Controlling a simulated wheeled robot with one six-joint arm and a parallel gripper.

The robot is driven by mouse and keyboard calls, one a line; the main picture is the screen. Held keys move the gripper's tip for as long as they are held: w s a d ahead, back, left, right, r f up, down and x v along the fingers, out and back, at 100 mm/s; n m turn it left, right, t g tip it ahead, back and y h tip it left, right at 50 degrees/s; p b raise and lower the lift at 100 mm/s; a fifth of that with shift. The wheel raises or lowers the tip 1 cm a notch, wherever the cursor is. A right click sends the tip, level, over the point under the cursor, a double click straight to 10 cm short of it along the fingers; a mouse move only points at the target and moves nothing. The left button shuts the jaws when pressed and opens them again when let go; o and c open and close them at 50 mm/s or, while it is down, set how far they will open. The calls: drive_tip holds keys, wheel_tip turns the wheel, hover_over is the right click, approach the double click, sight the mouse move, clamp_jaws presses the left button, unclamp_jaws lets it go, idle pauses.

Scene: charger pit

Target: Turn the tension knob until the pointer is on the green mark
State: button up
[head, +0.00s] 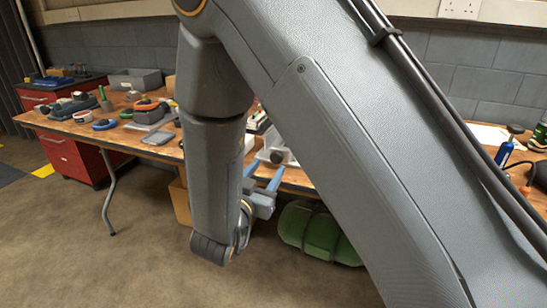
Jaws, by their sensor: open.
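A black round knob (277,157) sits low on a light grey unit (266,150) near the front edge of the workbench. I take it for the tension knob. My arm hides much of the unit on both sides. I cannot make out a pointer or a green mark. My gripper (267,169) is open, with its two blue fingers apart and directed toward the bench. The fingertips appear just below and in front of the knob. I cannot tell whether they touch the unit.
The wooden bench (58,124) holds several tools and parts at left, including a flat grey device (158,138). A blue bottle (504,153) stands at right. A green rounded object (320,232) lies beneath the bench. The floor at left front is clear.

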sight(276, 158)
drive_tip(key=x, duration=0.6)
drive_tip(key=shift+w, duration=0.1)
drive_tip(key=c, duration=1)
